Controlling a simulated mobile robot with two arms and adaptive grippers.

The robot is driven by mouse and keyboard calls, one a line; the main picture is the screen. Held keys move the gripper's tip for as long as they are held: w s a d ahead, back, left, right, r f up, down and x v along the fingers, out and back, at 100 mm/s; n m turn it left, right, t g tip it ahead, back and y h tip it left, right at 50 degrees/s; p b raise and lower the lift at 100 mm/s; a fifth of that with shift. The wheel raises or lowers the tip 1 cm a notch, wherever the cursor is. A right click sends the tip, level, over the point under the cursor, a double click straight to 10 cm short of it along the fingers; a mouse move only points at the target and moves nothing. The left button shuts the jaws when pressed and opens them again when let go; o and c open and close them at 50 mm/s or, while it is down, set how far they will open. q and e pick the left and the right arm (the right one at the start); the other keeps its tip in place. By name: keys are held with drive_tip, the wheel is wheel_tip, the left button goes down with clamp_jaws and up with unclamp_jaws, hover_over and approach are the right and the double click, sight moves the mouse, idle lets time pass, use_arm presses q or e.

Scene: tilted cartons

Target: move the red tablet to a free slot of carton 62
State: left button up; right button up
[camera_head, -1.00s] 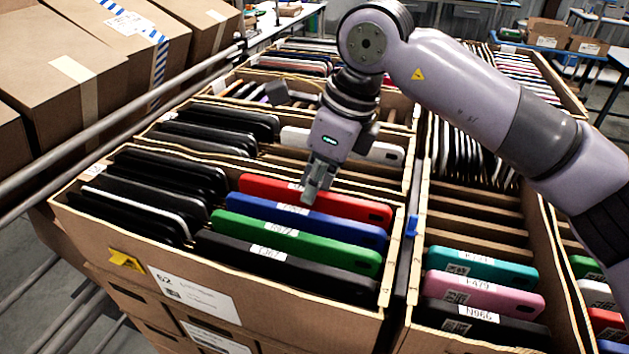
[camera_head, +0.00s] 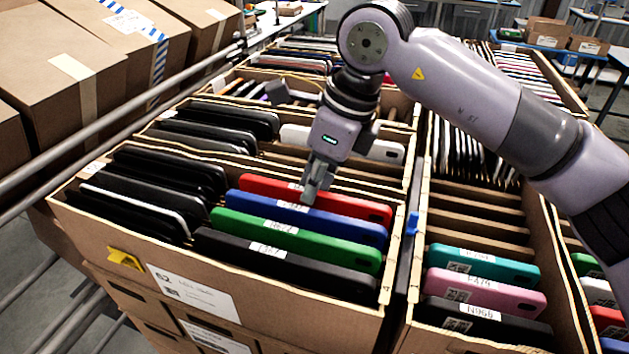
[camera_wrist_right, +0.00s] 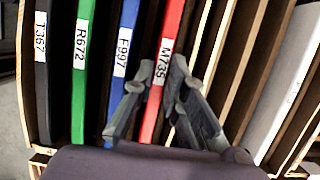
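The red tablet (camera_head: 345,205), labelled M735, stands tilted in the right-hand row of the front-left carton (camera_head: 330,318). The tag on that carton's front appears to read 62. My right gripper (camera_head: 313,192) is over the tablet's upper edge. In the right wrist view, the fingers (camera_wrist_right: 161,85) lie on either side of the red tablet (camera_wrist_right: 172,30), close against both faces beside its label. The tablet is still among its neighbours. The blue tablet (camera_head: 345,228) is directly in front of it. My left gripper is not in view.
Green (camera_head: 330,250) and black (camera_head: 310,276) tablets stand in front of the blue one. Bare dividers (camera_wrist_right: 235,60) with gaps lie behind the red tablet, then a white tablet (camera_wrist_right: 285,85). The carton at right holds teal (camera_head: 500,268) and pink (camera_head: 505,295) tablets, with empty slots behind.

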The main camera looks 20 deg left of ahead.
drive_tip(key=o, duration=0.5)
drive_tip(key=v, duration=1.2)
drive_tip(key=shift+r, duration=0.1)
wheel_tip(320, 180, up, 7)
drive_tip(key=p, duration=0.6)
